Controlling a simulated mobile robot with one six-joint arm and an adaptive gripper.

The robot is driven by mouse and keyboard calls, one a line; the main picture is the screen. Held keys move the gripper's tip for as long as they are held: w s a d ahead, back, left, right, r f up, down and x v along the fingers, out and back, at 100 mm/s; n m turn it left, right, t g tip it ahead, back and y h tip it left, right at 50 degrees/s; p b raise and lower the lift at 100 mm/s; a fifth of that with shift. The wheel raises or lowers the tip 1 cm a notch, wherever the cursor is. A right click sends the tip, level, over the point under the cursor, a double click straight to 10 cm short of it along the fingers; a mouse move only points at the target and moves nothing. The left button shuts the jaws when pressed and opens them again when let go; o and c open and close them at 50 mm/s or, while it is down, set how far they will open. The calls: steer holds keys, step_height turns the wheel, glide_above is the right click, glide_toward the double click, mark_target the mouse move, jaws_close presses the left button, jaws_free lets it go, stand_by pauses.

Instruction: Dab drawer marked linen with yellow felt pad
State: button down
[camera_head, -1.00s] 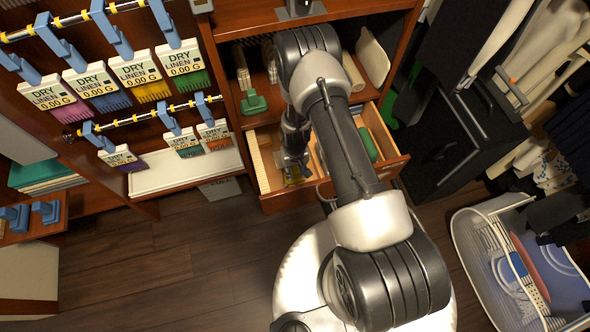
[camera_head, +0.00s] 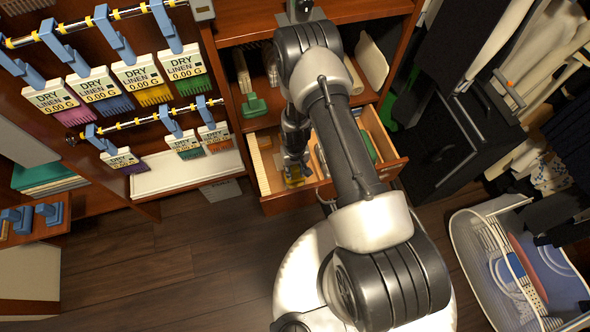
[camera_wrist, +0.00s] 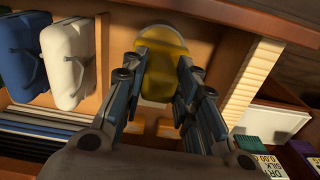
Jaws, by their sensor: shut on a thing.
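The yellow felt pad (camera_wrist: 165,52) sits between my gripper's two fingers in the wrist view, rounded at its top. My gripper (camera_wrist: 162,85) is shut on it. In the head view my gripper (camera_head: 293,170) points down inside the left part of an open wooden drawer (camera_head: 335,188), with a bit of the yellow pad (camera_head: 294,182) showing at its tip. I cannot tell whether the pad touches the drawer. I can read no mark on this drawer.
Blue and white cases (camera_wrist: 67,65) lie beside the gripper in the wrist view. A cream ribbed strip (camera_wrist: 250,75) is on the other side. Hanging tags (camera_head: 131,74) fill the left rack. A laundry basket (camera_head: 490,265) stands at right. Floor at lower left is clear.

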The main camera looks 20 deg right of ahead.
steer(key=shift+r+p, duration=1.15)
steer(key=shift+r, duration=0.95)
steer(key=shift+r, duration=0.1)
step_height(320, 180, up, 30)
steer(key=s+b, duration=0.1)
steer(key=shift+s, duration=0.35)
